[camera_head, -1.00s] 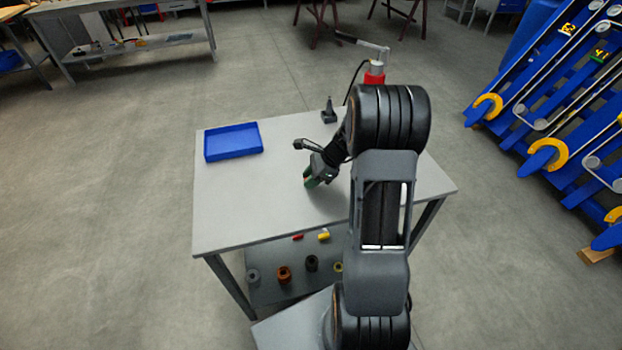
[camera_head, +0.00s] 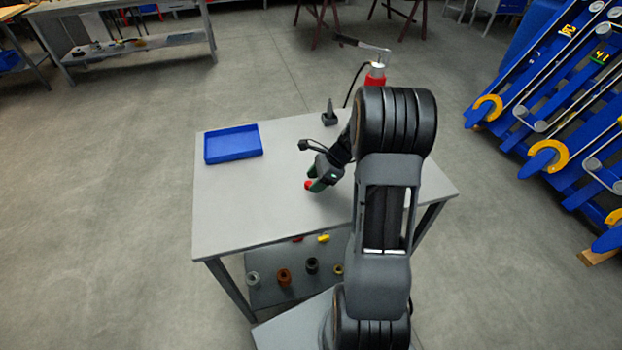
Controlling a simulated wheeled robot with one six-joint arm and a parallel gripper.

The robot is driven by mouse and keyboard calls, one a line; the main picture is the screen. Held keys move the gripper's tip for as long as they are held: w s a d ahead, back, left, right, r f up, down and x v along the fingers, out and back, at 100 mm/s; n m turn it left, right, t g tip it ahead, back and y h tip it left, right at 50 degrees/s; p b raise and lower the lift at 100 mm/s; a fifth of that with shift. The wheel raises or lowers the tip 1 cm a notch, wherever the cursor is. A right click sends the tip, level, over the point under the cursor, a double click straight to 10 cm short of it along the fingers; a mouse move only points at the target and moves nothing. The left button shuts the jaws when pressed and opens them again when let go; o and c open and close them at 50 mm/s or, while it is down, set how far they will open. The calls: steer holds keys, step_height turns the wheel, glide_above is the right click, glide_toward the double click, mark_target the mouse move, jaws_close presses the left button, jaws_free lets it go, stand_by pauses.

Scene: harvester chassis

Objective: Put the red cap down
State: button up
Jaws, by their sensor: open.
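The red cap (camera_head: 308,185) is a small red piece on the grey table top, right at the tips of my gripper (camera_head: 314,186). The gripper's green fingers are low over the table and open, partly beside the cap. The cap looks to be resting on the table, but the fingers hide part of it, so I cannot tell whether they touch it. The grey table (camera_head: 240,205) is bare around it.
A blue tray (camera_head: 233,154) sits at the table's back left. A dark pointed stand (camera_head: 330,115) and a red and silver tool (camera_head: 375,76) stand at the back. Several small parts lie on the lower shelf (camera_head: 262,293). The table's front left is clear.

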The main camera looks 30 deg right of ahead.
steer(key=v, duration=0.9)
steer(key=s+a+r+n+h, duration=0.3)
steer(key=s+a+n, duration=0.4)
steer(key=n, duration=0.4)
steer(key=s+a+r+n+t+h, duration=0.1)
steer(key=s+a+r+n+h, duration=0.2)
steer(key=s+a+n, duration=0.3)
steer(key=a+n+p, duration=0.1)
steer(key=a+n, duration=0.2)
steer(key=n, duration=0.2)
steer(key=shift+s+a+r+h, duration=0.2)
steer(key=shift+s+h, duration=0.1)
steer(key=shift+s, duration=0.1)
step_height(320, 180, up, 7)
steer(key=p, duration=0.6)
